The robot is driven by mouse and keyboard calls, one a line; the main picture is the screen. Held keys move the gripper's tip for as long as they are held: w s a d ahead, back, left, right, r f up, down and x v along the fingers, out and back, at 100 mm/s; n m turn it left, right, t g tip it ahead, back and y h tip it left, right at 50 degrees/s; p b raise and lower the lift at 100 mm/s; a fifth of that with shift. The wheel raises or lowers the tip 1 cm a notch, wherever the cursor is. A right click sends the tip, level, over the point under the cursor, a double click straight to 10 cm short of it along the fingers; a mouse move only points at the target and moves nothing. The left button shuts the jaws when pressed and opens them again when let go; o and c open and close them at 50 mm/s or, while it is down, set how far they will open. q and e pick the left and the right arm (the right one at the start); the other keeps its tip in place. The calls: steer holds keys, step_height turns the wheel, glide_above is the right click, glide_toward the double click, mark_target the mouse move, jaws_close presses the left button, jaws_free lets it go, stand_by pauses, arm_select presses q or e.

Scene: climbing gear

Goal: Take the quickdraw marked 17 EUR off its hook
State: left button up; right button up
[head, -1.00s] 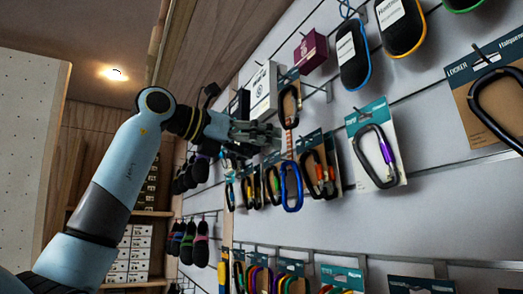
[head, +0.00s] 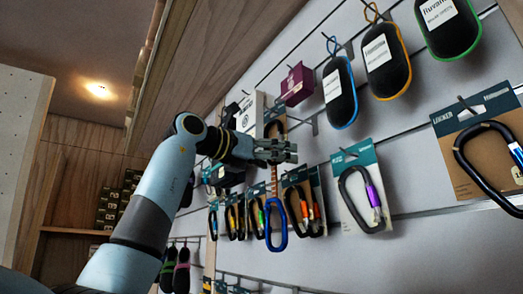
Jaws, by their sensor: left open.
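A quickdraw with a blue lower carabiner (head: 276,224), an orange sling and a dark upper carabiner hangs on the wall display, in the middle of the head view. No price mark can be read on it. My left gripper (head: 286,151) is open, at the height of the top of the sling. Its fingers cross the quickdraw in the picture and hide the part just below the upper carabiner. I cannot tell whether the sling lies between the fingers or behind them. My right gripper is not in view.
Packaged carabiners hang close by: several to the left, one with an orange gate (head: 304,205) just right, and one with a purple gate (head: 362,200) farther right. A purple box (head: 296,85) and chalk bags (head: 340,92) hang above. The lower right wall is bare.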

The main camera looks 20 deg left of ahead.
arm_select(q)
steer(key=shift+w+d, duration=0.1)
steer(key=shift+w, duration=0.05)
steer(key=shift+c, duration=0.4)
steer(key=c, duration=1.2)
steer(key=shift+r+p, duration=0.3)
steer(key=shift+p, duration=0.05)
steer(key=shift+c, duration=0.2)
steer(key=shift+v, duration=0.75)
steer(key=shift+r, duration=0.15)
